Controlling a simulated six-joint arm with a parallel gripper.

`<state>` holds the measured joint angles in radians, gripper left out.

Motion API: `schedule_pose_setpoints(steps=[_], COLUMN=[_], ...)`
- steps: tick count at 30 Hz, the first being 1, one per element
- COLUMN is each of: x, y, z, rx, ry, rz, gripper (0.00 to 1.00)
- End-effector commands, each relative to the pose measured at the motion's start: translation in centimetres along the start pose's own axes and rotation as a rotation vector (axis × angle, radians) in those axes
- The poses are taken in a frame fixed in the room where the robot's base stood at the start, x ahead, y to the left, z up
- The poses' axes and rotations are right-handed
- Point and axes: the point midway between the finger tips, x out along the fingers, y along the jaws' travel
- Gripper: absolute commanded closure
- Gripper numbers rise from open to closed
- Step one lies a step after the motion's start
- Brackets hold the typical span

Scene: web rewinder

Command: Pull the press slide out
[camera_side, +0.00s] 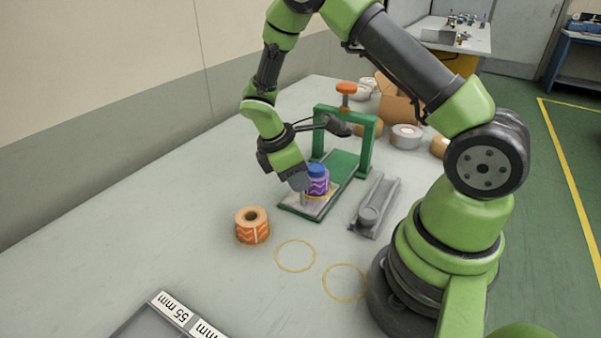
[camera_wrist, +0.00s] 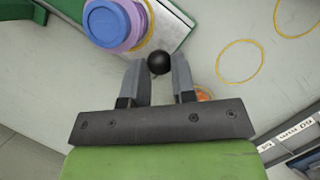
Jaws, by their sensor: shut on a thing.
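The press is a green frame (camera_side: 368,148) with an orange knob (camera_side: 346,88) on top and a green base. Its pale slide plate (camera_side: 309,211) extends out in front of the frame. A purple patterned roll with a blue top (camera_side: 318,181) stands on the slide; it also shows in the wrist view (camera_wrist: 108,24). My gripper (camera_side: 303,193) is at the slide's front end, close beside the roll. In the wrist view my fingers (camera_wrist: 160,72) are shut on a round black knob (camera_wrist: 159,62). The knob is hidden in the side view.
An orange-labelled roll (camera_side: 252,226) stands left of the press. Two yellow rings (camera_side: 295,270) mark bare table in front. A grey cradle (camera_side: 374,207) lies right of the press. Tape rolls (camera_side: 406,137) and a carton (camera_side: 398,104) are behind. A tray (camera_side: 151,322) labelled 55 mm is at the front.

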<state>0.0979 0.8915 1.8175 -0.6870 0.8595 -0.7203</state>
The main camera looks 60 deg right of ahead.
Motion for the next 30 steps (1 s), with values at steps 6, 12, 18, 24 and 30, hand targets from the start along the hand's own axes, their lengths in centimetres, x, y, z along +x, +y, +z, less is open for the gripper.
schedule_pose_setpoints(steps=[6,12,18,24,30], x=[-0.1,0.0,-1.9,-5.9,-9.0], y=[-0.3,-0.3,-0.2,-0.1,-0.2], z=[-0.2,-0.1,-0.2,-0.2,-0.2], rx=[0.001,0.002,0.002,0.002,0.001], ry=[0.001,0.000,0.003,0.006,0.003], rz=[-0.008,-0.008,-0.002,-0.001,-0.004], gripper=[0.49,0.49,0.49,0.49,0.49])
